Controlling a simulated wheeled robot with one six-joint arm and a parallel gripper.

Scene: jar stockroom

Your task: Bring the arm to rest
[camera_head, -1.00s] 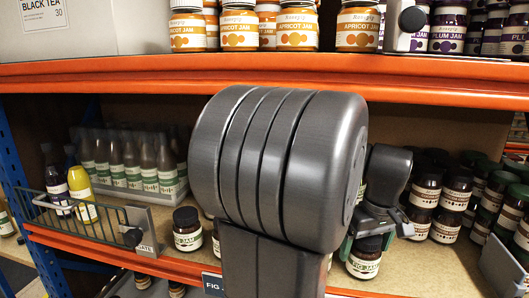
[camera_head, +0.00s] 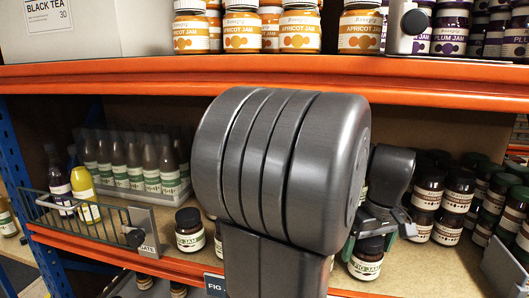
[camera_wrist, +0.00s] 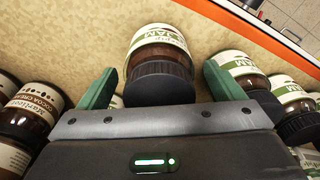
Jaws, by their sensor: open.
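My gripper (camera_head: 375,228) is open at the middle shelf, right of my large grey arm joint, which hides part of the shelf. A fig jam jar (camera_head: 366,260) with a dark lid stands upright on the shelf just below the gripper. In the wrist view, my gripper's green fingers (camera_wrist: 160,88) are spread on either side of a jam jar (camera_wrist: 160,52). A gap shows beside the jar. I cannot tell whether either finger touches it.
Cocoa cream jars (camera_head: 440,200) crowd the shelf to the right. Another jar (camera_head: 189,232) stands to the left. Bottles (camera_head: 130,165) and a wire gate (camera_head: 95,215) are further left. The orange upper shelf edge (camera_head: 120,72) runs above, with apricot jam jars (camera_head: 243,30) on it.

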